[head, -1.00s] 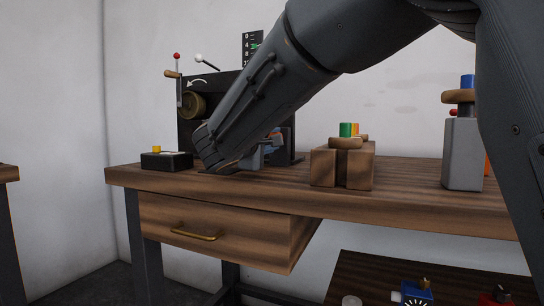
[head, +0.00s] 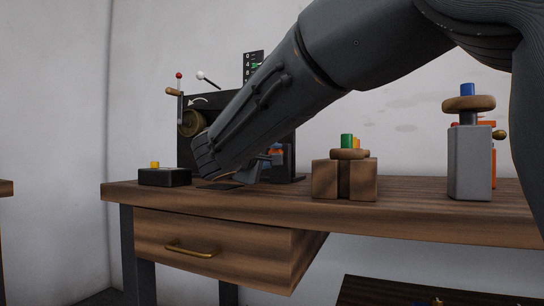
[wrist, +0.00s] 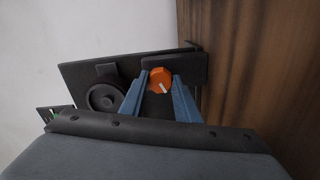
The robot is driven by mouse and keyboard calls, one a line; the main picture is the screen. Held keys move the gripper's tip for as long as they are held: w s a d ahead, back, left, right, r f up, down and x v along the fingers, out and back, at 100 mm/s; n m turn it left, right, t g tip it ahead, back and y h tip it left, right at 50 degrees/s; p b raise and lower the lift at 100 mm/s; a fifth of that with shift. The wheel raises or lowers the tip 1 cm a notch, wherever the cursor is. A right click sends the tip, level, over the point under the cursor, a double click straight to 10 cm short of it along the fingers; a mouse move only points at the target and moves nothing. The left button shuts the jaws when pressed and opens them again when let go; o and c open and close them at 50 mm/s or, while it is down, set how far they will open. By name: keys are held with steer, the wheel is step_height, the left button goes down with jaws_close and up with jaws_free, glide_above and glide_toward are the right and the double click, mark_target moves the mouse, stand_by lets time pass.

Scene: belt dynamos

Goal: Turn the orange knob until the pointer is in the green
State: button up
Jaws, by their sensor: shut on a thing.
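The orange knob (wrist: 160,80) sits on the dark machine (wrist: 80,72), with a white mark on its face pointing down and slightly right in the wrist view. My gripper (wrist: 161,79) has its two blue fingers on either side of the knob, shut on it. In the head view my forearm covers much of the machine (head: 225,100), and only a little orange shows by the fingers. The black scale (head: 252,62), with white numbers and a green part, stands above the machine, partly hidden by my arm. I cannot make out the pointer clearly.
A black box with a yellow button (head: 155,165) stands left of my gripper. A wooden block with a ring and green peg (head: 347,141) and a grey post (head: 470,160) stand to the right. A drawer (head: 205,245) sticks out below the wooden bench top (head: 410,197).

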steer(key=o, duration=1)
steer(key=shift+o, duration=0.2)
steer(key=p+v, duration=0.1)
steer(key=v, duration=0.6)
steer(key=shift+s+a+p, duration=0.15)
steer(key=shift+s+p, duration=0.2)
steer(key=shift+p, duration=0.05)
